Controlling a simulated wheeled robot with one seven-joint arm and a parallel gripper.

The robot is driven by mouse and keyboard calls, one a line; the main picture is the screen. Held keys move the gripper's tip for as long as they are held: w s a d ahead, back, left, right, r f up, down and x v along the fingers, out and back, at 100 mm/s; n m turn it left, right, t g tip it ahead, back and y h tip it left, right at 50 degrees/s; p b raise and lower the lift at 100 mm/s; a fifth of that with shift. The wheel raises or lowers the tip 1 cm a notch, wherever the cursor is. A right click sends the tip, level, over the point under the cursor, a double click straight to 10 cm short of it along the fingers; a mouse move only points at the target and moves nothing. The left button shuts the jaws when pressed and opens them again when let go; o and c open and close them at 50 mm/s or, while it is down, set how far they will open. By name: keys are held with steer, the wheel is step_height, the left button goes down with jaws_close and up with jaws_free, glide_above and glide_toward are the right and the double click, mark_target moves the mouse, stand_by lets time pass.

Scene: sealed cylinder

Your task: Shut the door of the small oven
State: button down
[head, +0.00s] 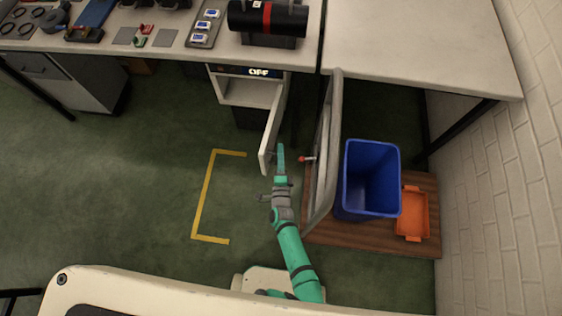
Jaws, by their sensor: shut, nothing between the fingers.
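The small oven (246,92) is a white box under the counter, with a lit display reading "OFF" on its top front edge. Its door (269,137) stands wide open, swung out toward me from the right side of the opening. My gripper (280,148) is shut and empty. It is at the right, outer side of the door, close to the door's free end. I cannot tell whether it touches the door. The oven's inside is partly in view and looks empty.
A grey upright panel or rail (325,150) stands close to the right of my gripper. Beyond it are a blue bin (352,185) and an orange tray (411,213) on a wooden board (350,238). The green floor left of the door is free, with a yellow corner marking (205,195).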

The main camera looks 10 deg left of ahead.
steer(key=shift+w+a, duration=0.15)
steer(key=shift+a, duration=1.85)
steer(key=shift+w+d, duration=0.1)
